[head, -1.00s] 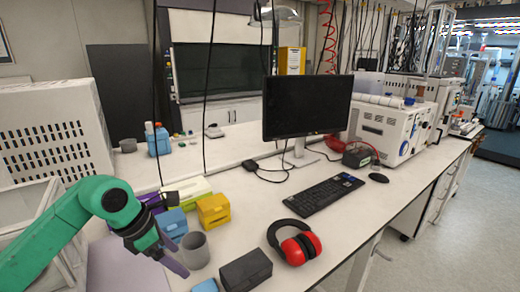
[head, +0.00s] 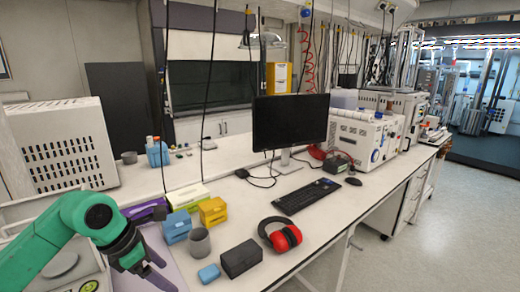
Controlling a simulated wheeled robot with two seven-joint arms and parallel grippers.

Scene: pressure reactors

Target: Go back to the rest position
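My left arm comes in from the lower left in green, and its dark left gripper (head: 160,272) hangs over a pale purple mat (head: 178,262) at the front left of the bench. Its fingers are seen edge-on, and I cannot tell whether they are open or shut. No held object is visible at the fingers. My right gripper is not in view.
The white bench (head: 240,204) holds a grey cup (head: 200,243), blue box (head: 177,227), yellow box (head: 213,211), dark box (head: 241,259), red earmuffs (head: 285,238), keyboard (head: 306,196) and monitor (head: 290,123). A perforated white machine (head: 65,148) stands left. Floor at right is clear.

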